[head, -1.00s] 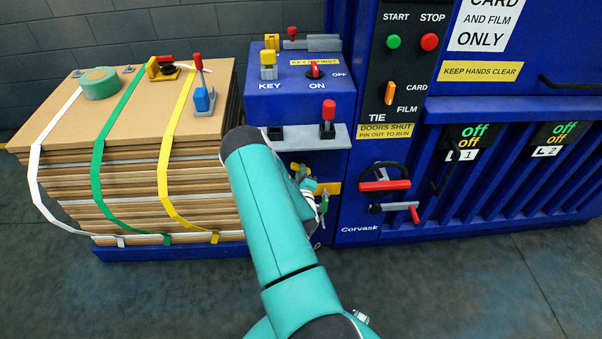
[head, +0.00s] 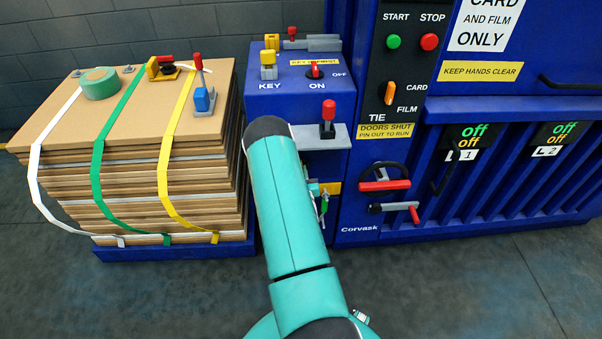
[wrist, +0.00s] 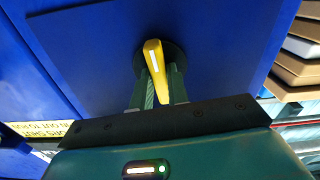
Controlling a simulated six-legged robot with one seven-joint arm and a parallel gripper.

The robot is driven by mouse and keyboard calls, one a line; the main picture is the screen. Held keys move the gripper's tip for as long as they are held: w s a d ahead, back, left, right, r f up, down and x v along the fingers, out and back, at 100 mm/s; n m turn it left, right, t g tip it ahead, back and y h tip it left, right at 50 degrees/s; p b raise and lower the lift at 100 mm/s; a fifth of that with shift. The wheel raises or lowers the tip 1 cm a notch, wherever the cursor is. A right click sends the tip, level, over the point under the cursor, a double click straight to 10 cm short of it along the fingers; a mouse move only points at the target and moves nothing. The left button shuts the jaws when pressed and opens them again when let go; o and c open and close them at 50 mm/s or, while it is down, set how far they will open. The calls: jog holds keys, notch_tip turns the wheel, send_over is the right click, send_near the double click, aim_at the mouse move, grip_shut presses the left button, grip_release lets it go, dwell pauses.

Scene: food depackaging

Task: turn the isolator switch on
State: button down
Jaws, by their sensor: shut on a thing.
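In the wrist view a yellow handle (wrist: 155,70) with a white line stands on a round black base on a blue panel. My gripper (wrist: 160,82) is shut on this handle, one finger on each side. In the head view my gripper (head: 320,197) is mostly hidden behind my arm, low at the front of the blue box, and the yellow handle is hidden. A red rotary knob (head: 315,71) with ON and OFF marks sits on the box's top, apart from my gripper. I cannot tell which of the two is the isolator switch.
A yellow key (head: 268,66) stands left of the red knob. A grey shelf (head: 308,140) with a red-topped peg (head: 327,118) juts out above my gripper. A strapped cardboard stack (head: 150,190) stands close on the left. Red-handled levers (head: 385,185) are on the right.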

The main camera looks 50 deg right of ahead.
jog(key=shift+m, duration=0.6)
jog(key=c, duration=1.4)
grip_release()
jog(key=shift+o, duration=0.2)
jog(key=shift+a, duration=0.1)
jog(key=v, duration=1.3)
jog(key=shift+s+a, duration=0.2)
jog(key=shift+s, duration=0.15)
